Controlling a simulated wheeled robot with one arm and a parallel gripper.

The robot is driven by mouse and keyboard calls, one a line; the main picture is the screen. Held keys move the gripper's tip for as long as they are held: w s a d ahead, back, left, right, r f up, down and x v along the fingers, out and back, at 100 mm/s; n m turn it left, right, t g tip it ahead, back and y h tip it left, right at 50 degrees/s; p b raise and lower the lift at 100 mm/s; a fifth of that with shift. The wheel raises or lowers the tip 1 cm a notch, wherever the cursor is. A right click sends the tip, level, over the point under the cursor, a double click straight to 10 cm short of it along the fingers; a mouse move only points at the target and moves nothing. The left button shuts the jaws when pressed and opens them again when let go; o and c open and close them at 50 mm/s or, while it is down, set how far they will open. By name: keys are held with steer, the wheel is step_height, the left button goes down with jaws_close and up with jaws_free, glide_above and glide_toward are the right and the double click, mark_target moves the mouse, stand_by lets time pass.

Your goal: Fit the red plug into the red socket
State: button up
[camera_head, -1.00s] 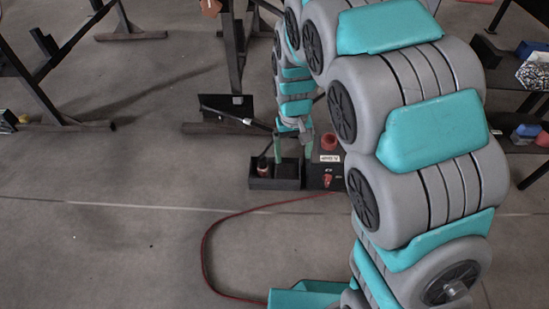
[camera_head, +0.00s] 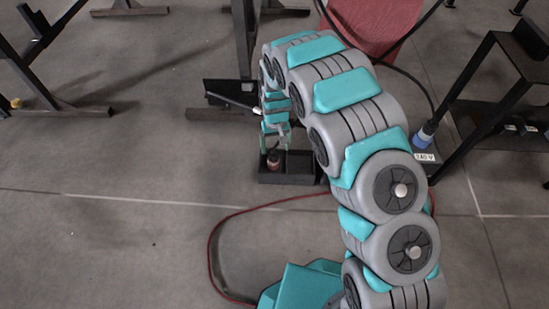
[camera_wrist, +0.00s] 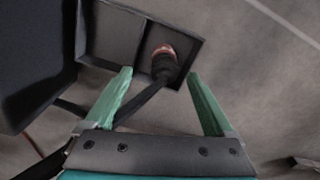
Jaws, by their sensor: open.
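The red plug (camera_head: 274,158) stands in the left compartment of a black two-compartment tray (camera_head: 290,180) on the floor. In the wrist view the plug (camera_wrist: 165,64) has a dark body, a reddish end and a black cable running back between my fingers. My gripper (camera_head: 277,139) is open above the tray. In the wrist view my green fingertips (camera_wrist: 160,78) lie on either side of the plug, with gaps on both sides and no visible contact. The red socket is not visible now; my arm covers the area right of the tray.
A red cable (camera_head: 222,232) curves across the floor. A black rack (camera_head: 500,95) stands at right, with a blue connector (camera_head: 425,135) and a 240 V label beside it. A red panel (camera_head: 375,22) is at the back.

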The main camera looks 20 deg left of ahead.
mark_target(273, 158)
steer(key=shift+a+f+b, duration=0.2)
steer(key=shift+f, duration=1.2)
steer(key=shift+a+f+b, duration=0.15)
steer(key=shift+a+f, duration=0.05)
steer(key=shift+f, duration=1.15)
steer(key=shift+c, duration=0.4)
jaws_close()
